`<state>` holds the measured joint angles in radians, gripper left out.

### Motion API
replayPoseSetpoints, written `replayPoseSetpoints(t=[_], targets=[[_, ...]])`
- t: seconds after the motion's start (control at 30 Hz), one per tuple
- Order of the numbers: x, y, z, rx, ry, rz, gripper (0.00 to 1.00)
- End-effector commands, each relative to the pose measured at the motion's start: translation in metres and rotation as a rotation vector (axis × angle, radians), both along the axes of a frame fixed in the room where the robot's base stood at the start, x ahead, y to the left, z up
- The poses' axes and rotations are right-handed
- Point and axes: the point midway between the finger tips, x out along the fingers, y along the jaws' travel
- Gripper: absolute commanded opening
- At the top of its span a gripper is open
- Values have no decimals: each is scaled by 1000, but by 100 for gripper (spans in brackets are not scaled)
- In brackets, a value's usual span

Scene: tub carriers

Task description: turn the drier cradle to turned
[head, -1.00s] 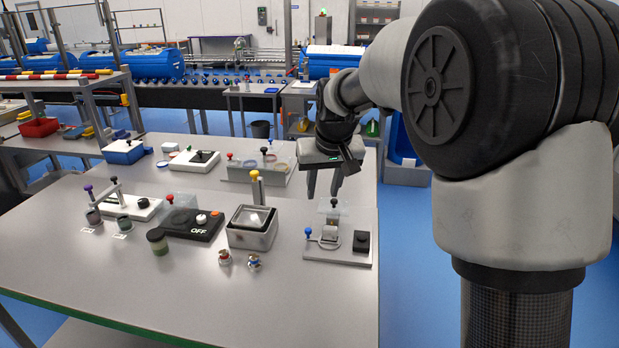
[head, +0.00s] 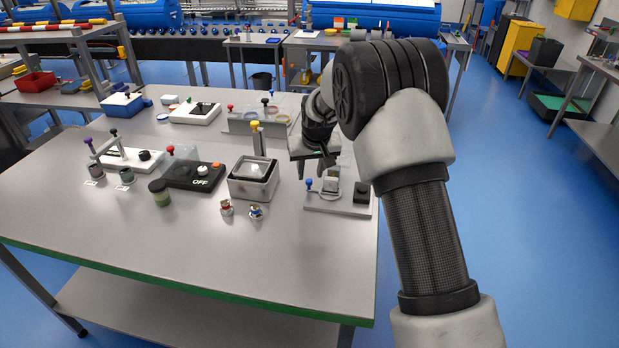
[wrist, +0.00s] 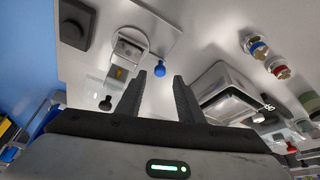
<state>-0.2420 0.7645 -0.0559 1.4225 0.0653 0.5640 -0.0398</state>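What I take to be the drier cradle is a small pale block (head: 332,182) with a curved white arm ending in a blue knob (head: 309,184). It sits on a light grey plate (head: 322,207) near the table's right edge. In the wrist view the cradle (wrist: 128,50) is upper left, with a ring around it, and the blue knob (wrist: 159,68) shows between the fingertips. My gripper (wrist: 160,76) is open and empty. In the head view my gripper (head: 314,170) is just above and behind the knob; I cannot tell whether it touches.
A black block (head: 362,193) stands on the plate's right end. A clear panel with a black knob (wrist: 105,103) is close by the fingers. A square metal tub (head: 252,190) stands to the left, with two small fittings (head: 241,209) before it. The table front is clear.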

Motion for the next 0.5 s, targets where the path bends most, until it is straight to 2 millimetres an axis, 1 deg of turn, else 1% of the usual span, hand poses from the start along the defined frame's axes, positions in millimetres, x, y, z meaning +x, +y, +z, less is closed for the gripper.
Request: replayPoseSetpoints(t=[0.03,0.2,0.3,0.5], targets=[[4,1,-10,0,2,0,34],[12,2,-30,0,0,-1,34],[15,3,-36,1,-1,-1,34],[17,3,-40,1,-1,-1,34]])
